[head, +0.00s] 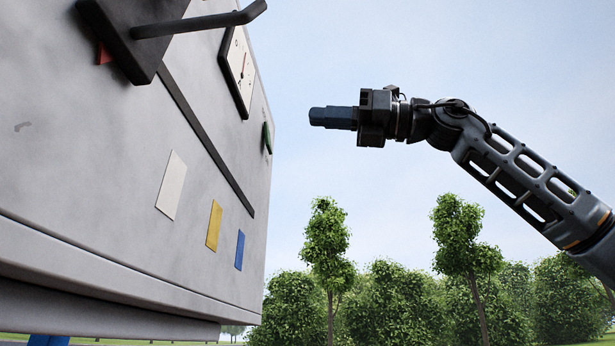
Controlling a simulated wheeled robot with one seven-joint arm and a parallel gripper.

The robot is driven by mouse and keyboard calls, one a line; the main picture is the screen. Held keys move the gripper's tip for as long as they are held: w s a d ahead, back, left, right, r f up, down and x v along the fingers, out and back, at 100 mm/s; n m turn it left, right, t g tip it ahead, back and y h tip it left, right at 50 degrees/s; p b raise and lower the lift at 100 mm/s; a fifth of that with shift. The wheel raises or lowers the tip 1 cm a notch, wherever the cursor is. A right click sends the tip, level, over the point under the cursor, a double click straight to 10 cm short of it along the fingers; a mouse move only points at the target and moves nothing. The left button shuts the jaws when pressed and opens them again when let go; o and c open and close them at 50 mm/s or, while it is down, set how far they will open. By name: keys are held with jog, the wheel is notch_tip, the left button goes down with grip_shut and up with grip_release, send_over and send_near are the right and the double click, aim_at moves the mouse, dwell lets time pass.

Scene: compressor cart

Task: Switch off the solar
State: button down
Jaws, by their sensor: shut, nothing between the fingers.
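A grey cabinet (90,170) fills the left of the head view. On its face are a black block (125,35) with a lever handle (200,22) sticking out to the right, a white-faced dial with a black rim (240,70), and a small green part (267,138) near the right edge. I cannot tell which of these belongs to the solar; no readable label shows. My gripper (316,117) is shut and empty. It is in the air right of the cabinet, pointing left toward its face, apart from it, at about the height of the green part.
White (171,185), yellow (214,226) and blue (240,250) plates sit below a dark diagonal strip (205,135) on the cabinet. A red piece (104,54) shows beside the black block. Open air lies between gripper and cabinet. Trees (400,300) stand behind.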

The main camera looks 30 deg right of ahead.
jog(key=s+d+r+b, duration=0.1)
jog(key=s+d, duration=0.3)
jog(key=d, duration=0.2)
dwell(0.6)
